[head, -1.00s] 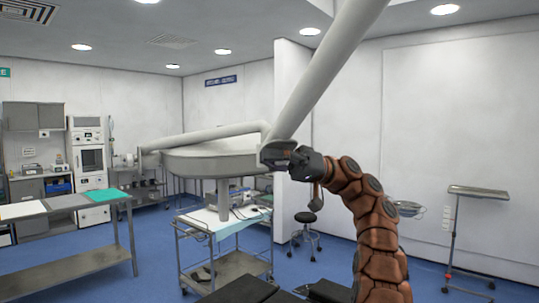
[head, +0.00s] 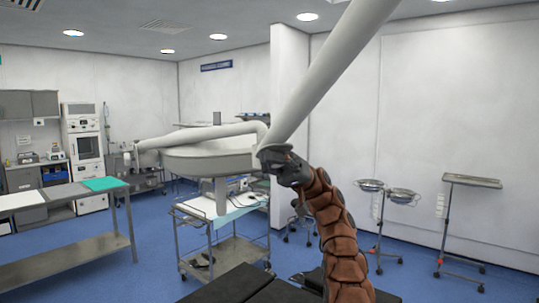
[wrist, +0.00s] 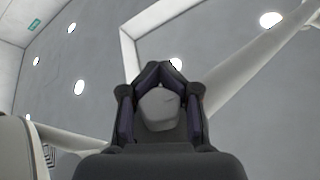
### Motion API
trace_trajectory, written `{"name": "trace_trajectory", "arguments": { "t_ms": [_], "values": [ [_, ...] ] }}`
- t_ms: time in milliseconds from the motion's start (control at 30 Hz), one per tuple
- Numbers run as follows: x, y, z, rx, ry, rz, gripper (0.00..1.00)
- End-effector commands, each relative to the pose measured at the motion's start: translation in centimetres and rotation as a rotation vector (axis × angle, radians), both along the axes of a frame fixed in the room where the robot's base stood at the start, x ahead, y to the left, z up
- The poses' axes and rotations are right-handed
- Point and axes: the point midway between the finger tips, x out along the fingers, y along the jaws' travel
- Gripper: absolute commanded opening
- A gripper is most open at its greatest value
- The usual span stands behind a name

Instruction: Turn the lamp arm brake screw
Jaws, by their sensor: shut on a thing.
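The surgical lamp has a pale round head (head: 205,160) and a long pale lamp arm (head: 335,75) rising to the upper right. My gripper (head: 276,158) is at the joint where the lamp arm meets the head. In the wrist view, the two dark fingers of my gripper (wrist: 160,70) close around a rounded pale grey knob, the brake screw (wrist: 159,108). The fingers lie on both sides of it, with their tips nearly meeting beyond it. In the head view the gripper and the dark joint hide the screw. The screw's turn angle cannot be told.
A metal cart (head: 222,250) stands below the lamp head. A steel table (head: 75,250) is at left. A basin stand (head: 380,225) and a tray stand (head: 470,181) are at right. A black padded surface (head: 240,284) lies at the bottom. Blue floor is open between.

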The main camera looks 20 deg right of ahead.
Motion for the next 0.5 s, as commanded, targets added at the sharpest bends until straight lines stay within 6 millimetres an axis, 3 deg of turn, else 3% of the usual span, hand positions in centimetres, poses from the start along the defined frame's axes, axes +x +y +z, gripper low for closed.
{"name": "trace_trajectory", "arguments": {
  "t_ms": [467,500],
  "values": [
    [0.25,0.15,-0.47,0.002,0.007,0.013,0.00],
    [0.26,0.16,-0.47,0.002,0.007,0.013,0.25]
  ]
}}
